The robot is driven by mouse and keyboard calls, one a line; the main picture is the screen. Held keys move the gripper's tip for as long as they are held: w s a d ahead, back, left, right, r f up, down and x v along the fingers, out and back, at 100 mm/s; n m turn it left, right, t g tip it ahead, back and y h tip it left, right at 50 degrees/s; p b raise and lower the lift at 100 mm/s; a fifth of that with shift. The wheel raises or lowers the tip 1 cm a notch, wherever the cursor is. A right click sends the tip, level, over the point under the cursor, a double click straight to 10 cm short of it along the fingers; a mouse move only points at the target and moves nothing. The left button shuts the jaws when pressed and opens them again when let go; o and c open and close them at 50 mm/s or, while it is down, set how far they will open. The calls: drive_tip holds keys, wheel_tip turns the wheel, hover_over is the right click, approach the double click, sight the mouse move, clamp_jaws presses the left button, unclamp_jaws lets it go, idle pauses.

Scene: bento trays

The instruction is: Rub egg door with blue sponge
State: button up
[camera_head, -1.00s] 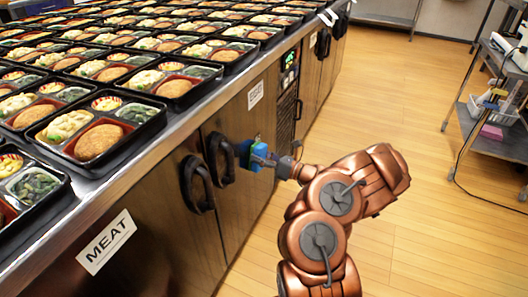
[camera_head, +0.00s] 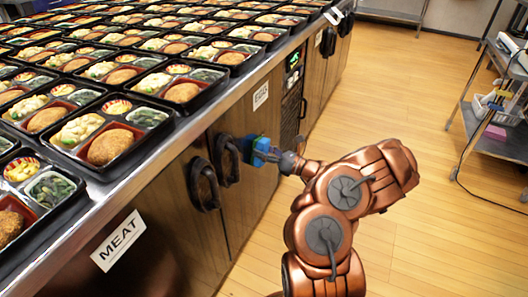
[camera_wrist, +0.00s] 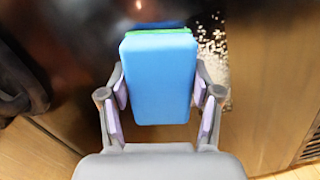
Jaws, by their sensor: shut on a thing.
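The blue sponge (camera_head: 257,147) is held by my gripper (camera_head: 272,155) at the brown door (camera_head: 250,200) under the small white label (camera_head: 260,96), whose print is too small to read surely. The sponge is just right of this door's dark handle (camera_head: 228,160). In the wrist view my gripper (camera_wrist: 160,90) is shut on the sponge (camera_wrist: 160,78), with a purple-lined finger on each side. A thin green layer shows at the sponge's far edge. A whitish speckled patch (camera_wrist: 213,48) shows on the door beside it. Whether the sponge touches the door is hidden.
Bento trays (camera_head: 110,150) cover the metal counter above the doors. A door with a MEAT label (camera_head: 118,240) is to the left, with its own handle (camera_head: 203,183). A control panel (camera_head: 292,80) is to the right. The wooden floor (camera_head: 410,110) is open toward a metal shelf (camera_head: 500,145).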

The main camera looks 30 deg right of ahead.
sight(269, 144)
drive_tip(key=shift+w+d+f+b, duration=0.15)
drive_tip(key=shift+w+d, duration=0.25)
drive_tip(key=shift+d, duration=0.25)
drive_tip(key=shift+w+d+r+b, duration=0.1)
drive_tip(key=shift+w+d+b, duration=0.1)
drive_tip(key=shift+w+d, duration=0.3)
drive_tip(key=shift+w+d+f+b, duration=0.15)
drive_tip(key=shift+w+d, duration=0.1)
drive_tip(key=shift+d, duration=0.5)
drive_tip(key=shift+w+d+r+b, duration=0.2)
drive_tip(key=shift+w+d, duration=0.2)
drive_tip(key=shift+d, duration=0.15)
drive_tip(key=shift+w+d+r+b, duration=0.1)
drive_tip(key=shift+w+d+b, duration=0.1)
drive_tip(key=shift+w+d, duration=0.25)
drive_tip(key=shift+w+d+f+b, duration=0.15)
drive_tip(key=shift+w+d+b, duration=0.1)
drive_tip(key=shift+d, duration=0.25)
drive_tip(key=shift+w+d+f+b, duration=0.1)
drive_tip(key=shift+w+d+b, duration=0.1)
drive_tip(key=shift+d, duration=0.3)
drive_tip(key=shift+w+d+r, duration=0.15)
drive_tip(key=shift+w+d, duration=0.1)
drive_tip(key=shift+d, duration=0.35)
drive_tip(key=shift+s, duration=0.1)
drive_tip(key=shift+r+p+v, duration=0.2)
drive_tip(key=shift+p+v, duration=0.2)
drive_tip(key=shift+v, duration=0.85)
drive_tip(key=shift+p+v, duration=0.5)
drive_tip(key=shift+v, duration=1.15)
